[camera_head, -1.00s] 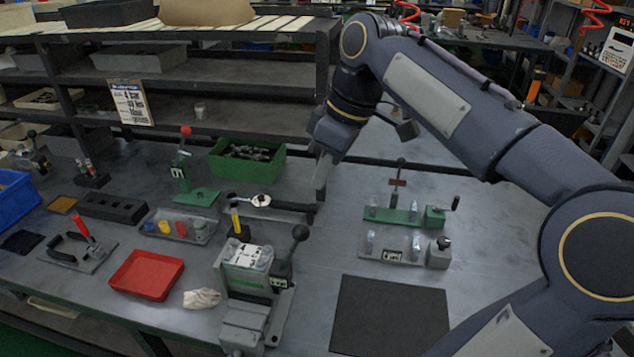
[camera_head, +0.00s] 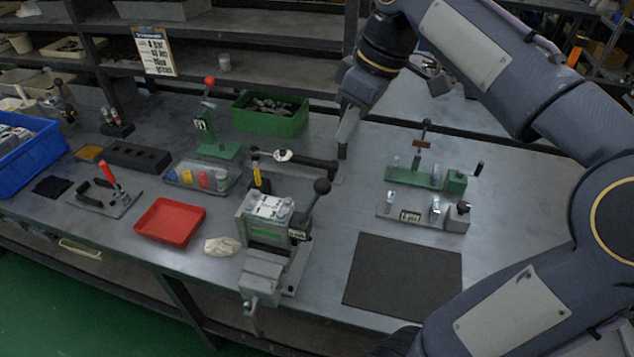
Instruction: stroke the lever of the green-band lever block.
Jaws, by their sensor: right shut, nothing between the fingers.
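The green-band lever block (camera_head: 267,233) stands near the front edge of the bench, grey with a green band on its front and a light label on top. My left gripper is not in view.
A red tray (camera_head: 170,221) and a white cloth (camera_head: 222,246) are left. A green fixture (camera_head: 430,178), a grey fixture (camera_head: 422,214) and a dark mat (camera_head: 403,275) are right. A green bin (camera_head: 270,116) stands behind.

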